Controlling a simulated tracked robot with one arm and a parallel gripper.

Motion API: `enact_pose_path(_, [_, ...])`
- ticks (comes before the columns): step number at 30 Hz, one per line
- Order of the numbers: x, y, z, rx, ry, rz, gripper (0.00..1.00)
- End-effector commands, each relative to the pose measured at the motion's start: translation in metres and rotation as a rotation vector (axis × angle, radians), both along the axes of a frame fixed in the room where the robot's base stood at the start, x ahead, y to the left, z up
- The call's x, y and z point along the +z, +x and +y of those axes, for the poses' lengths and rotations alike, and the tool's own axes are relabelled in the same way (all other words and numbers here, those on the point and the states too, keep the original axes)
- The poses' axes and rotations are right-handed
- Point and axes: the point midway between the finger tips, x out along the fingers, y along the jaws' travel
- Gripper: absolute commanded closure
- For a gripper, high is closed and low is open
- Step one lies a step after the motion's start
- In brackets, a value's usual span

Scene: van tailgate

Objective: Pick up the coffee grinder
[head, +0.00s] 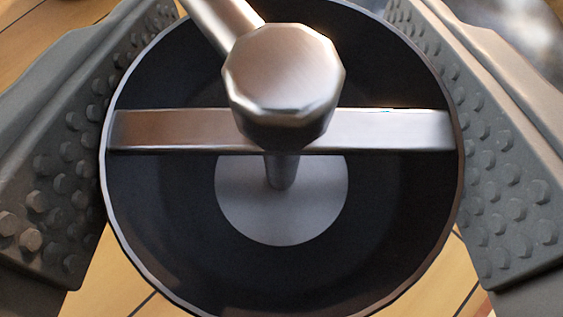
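The coffee grinder (180,235) fills the middle of the head view, seen from above. It has a round dark open top, a metal crossbar (385,130), a central shaft and a metal crank with a faceted hub (283,85). My gripper (281,165) has its two grey studded fingers on either side of the grinder, left and right. Both fingers appear close against the rim. I cannot tell whether they press on it. The grinder's lower body and the fingertips' contact are hidden.
A wooden plank surface (115,280) lies below, showing at the lower left, lower right and upper left. A blurred dark, shiny area (525,35) is at the upper right.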

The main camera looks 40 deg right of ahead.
Motion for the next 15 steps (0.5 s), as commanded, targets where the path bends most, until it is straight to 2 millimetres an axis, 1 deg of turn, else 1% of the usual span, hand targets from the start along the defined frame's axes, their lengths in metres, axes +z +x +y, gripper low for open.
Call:
enact_pose_path(1, [-0.0002, -0.0001, 0.0000, 0.000, 0.001, 0.001, 0.62])
enact_pose_path(2, [-0.0003, -0.0002, 0.0000, 0.000, 0.001, 0.001, 0.70])
enact_pose_path(3, [-0.0003, -0.0002, 0.0000, 0.000, 0.001, 0.001, 0.81])
enact_pose_path(5, [-0.0002, -0.0002, 0.0001, 0.000, 0.001, 0.001, 0.98])
enact_pose_path(6, [0.0000, -0.0001, 0.0000, 0.000, 0.000, 0.000, 1.00])
enact_pose_path(12, [0.0004, -0.0002, 0.0000, 0.000, 0.000, 0.000, 1.00])
enact_pose_path(15, [0.0041, 0.0000, 0.0000, 0.000, -0.001, -0.001, 1.00])
